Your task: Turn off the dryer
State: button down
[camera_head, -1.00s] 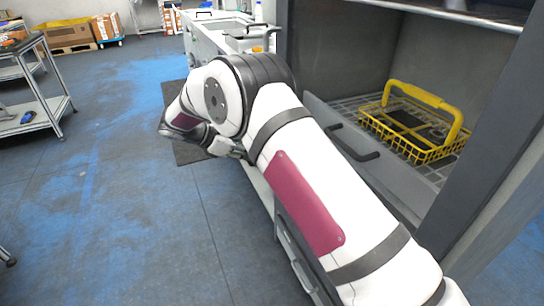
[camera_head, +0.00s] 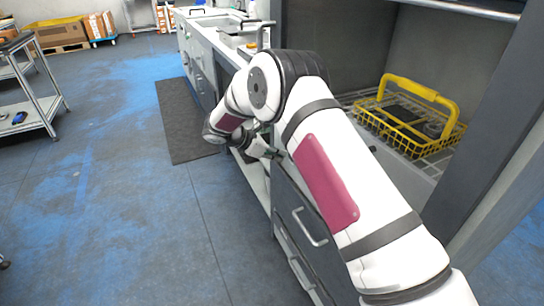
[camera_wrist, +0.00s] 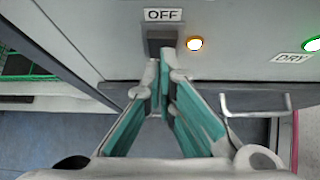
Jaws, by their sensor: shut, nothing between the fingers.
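In the wrist view a grey panel (camera_wrist: 235,50) carries a dark square button (camera_wrist: 162,42) under an OFF label (camera_wrist: 163,15). A small orange-white lamp (camera_wrist: 194,44) glows right of the button. A DRY label (camera_wrist: 292,57) and a green lamp (camera_wrist: 313,45) are at the right edge. My gripper (camera_wrist: 163,76) is shut and empty, its teal-padded fingers meeting just below the button. I cannot tell whether the tips touch the panel. In the head view my gripper (camera_head: 268,152) is small, beside the counter front, and the button is not visible.
A yellow wire basket (camera_head: 408,115) stands on a mesh shelf inside the grey cabinet at right. A metal handle (camera_wrist: 268,103) is below the panel. Drawers (camera_head: 310,228) line the cabinet front. A dark mat (camera_head: 185,125) and open floor lie left.

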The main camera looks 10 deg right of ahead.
jog(key=shift+w+d+r+y, duration=0.1)
jog(key=shift+d+r+y, duration=0.15)
jog(key=shift+d+y, duration=0.2)
jog(key=shift+r, duration=0.15)
jog(key=shift+r+p, duration=0.4)
jog(key=shift+r, duration=0.25)
jog(key=shift+a, duration=0.1)
jog(key=p+v, duration=0.1)
jog(key=v, duration=1.2)
jog(key=shift+a+p, duration=0.2)
jog(key=shift+p, duration=0.1)
jog(key=shift+f, duration=0.15)
